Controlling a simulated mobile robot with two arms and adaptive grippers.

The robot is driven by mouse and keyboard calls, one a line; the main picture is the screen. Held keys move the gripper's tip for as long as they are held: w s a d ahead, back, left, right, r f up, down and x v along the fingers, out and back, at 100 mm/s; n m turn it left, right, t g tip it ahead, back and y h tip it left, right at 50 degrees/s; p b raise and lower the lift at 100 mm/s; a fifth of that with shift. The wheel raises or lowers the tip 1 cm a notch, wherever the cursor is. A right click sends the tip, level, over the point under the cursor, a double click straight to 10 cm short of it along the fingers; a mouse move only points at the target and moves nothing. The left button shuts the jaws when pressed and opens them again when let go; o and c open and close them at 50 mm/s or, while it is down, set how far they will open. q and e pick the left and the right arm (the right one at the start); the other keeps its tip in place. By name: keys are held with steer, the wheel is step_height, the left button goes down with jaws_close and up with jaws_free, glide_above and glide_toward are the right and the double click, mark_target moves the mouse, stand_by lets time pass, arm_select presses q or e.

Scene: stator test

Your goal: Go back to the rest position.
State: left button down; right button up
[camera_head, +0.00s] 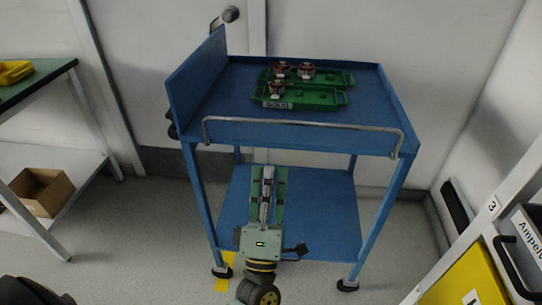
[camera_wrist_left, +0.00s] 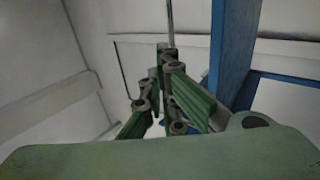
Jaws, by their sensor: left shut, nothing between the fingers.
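My left gripper (camera_head: 268,175) is shut and empty. In the head view it points away from me, in front of the lower shelf of the blue cart (camera_head: 315,215); I cannot tell whether it is over the shelf or short of it. In the left wrist view its green and grey fingers (camera_wrist_left: 165,52) are close together, with a blue cart post (camera_wrist_left: 234,50) just to their right. My right gripper is not in view.
Green trays (camera_head: 328,97), one labelled "GOOD", hold several red-and-silver parts on the cart top, behind a metal handle rail (camera_head: 300,124). A green-topped table (camera_head: 35,80) with a cardboard box (camera_head: 42,190) below stands left. A yellow-and-white rack (camera_head: 475,275) stands at right.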

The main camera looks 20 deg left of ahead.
arm_select(q)
steer(key=shift+s+d+f, duration=0.15)
steer(key=shift+s+f, duration=0.2)
steer(key=shift+s, duration=0.1)
